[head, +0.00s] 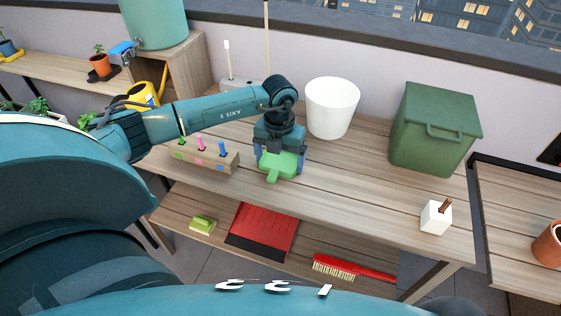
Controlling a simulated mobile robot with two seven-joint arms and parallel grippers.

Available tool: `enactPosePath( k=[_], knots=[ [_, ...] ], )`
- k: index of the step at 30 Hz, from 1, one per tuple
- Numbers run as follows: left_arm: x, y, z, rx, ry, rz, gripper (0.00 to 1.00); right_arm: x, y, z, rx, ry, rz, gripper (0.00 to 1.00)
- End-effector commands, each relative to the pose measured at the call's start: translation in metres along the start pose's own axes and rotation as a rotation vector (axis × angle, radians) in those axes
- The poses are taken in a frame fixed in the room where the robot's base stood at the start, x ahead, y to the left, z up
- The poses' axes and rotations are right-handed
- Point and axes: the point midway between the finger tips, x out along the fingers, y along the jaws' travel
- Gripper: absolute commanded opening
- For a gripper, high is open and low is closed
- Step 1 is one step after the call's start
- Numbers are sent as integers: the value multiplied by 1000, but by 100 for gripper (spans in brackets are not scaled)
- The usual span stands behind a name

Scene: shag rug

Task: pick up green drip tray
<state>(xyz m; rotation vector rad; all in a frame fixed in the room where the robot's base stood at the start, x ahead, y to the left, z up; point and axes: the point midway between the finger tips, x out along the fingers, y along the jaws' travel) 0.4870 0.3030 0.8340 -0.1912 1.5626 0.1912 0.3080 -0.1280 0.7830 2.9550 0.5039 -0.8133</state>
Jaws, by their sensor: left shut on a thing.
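The green drip tray (277,166) is bright green with a short tab at its front edge. It is at the front middle of the wooden table (350,178), under my left gripper (279,158). My left gripper points down and is shut on the tray, with a finger on each side of it. The gripper body hides the back of the tray. I cannot tell whether the tray touches the tabletop or is slightly lifted. My right gripper is not in view.
A wooden block with coloured pegs (203,155) stands left of the tray. A red dustpan (264,231) and red brush (352,267) lie on the lower shelf.

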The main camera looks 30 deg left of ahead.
Motion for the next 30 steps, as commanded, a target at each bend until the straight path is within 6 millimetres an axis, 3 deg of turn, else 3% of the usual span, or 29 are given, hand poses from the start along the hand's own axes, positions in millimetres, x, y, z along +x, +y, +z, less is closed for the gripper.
enactPosePath(
  k=[3, 12, 24, 30],
  knots=[
    [0, 0, 0, 0, -1, 0, 66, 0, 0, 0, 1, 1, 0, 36],
    [-7, 0, 1, -1, -2, -1, 66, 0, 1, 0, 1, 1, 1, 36],
    [-80, 0, 1, 0, -5, 0, 66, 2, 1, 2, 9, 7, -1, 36],
    [-99, -4, -3, 111, -2, -1, 66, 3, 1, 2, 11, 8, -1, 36]
  ],
)
